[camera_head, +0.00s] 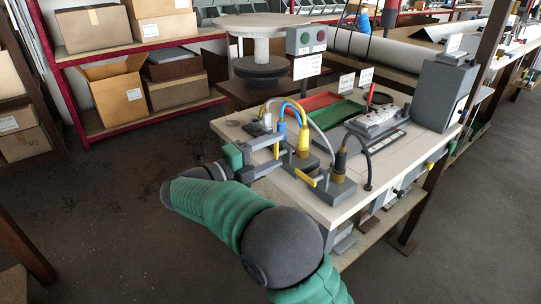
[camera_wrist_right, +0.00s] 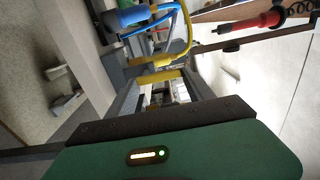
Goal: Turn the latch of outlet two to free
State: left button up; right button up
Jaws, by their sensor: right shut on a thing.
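Several grey outlet blocks with plugs stand in a row along the bench's near left edge. The middle outlet (camera_head: 302,161) has a yellow and grey plug (camera_head: 303,142). A yellow latch (camera_head: 277,150) sticks out on its left side. My right gripper (camera_head: 277,153) reaches in from the front left and is shut on this latch. In the right wrist view the yellow latch (camera_wrist_right: 163,77) lies between the grey fingers, with a blue plug (camera_wrist_right: 130,18) beyond. The nearest outlet (camera_head: 333,188) has another yellow latch (camera_head: 306,178). The latch position marks cannot be read. My left gripper is out of view.
Blue, yellow and black cables arch above the outlets. Behind them lie a green tray (camera_head: 336,113) and a red tray (camera_head: 310,101). A grey box (camera_head: 443,93) stands at the bench's right. Shelves with cardboard boxes (camera_head: 118,95) stand at the back left, with open floor before them.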

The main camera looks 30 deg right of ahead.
jog(key=shift+d, duration=0.1)
jog(key=o, duration=1.4)
jog(key=shift+d+f, duration=0.1)
jog(key=shift+d, duration=0.05)
jog(key=shift+a, duration=0.45)
jog(key=a+p, duration=0.1)
jog(key=a, duration=0.4)
jog(key=a+p, duration=0.2)
jog(key=a, duration=0.3)
jog(key=s+a+p, duration=0.1)
jog(key=a, duration=0.5)
jog(key=shift+s+a, duration=0.1)
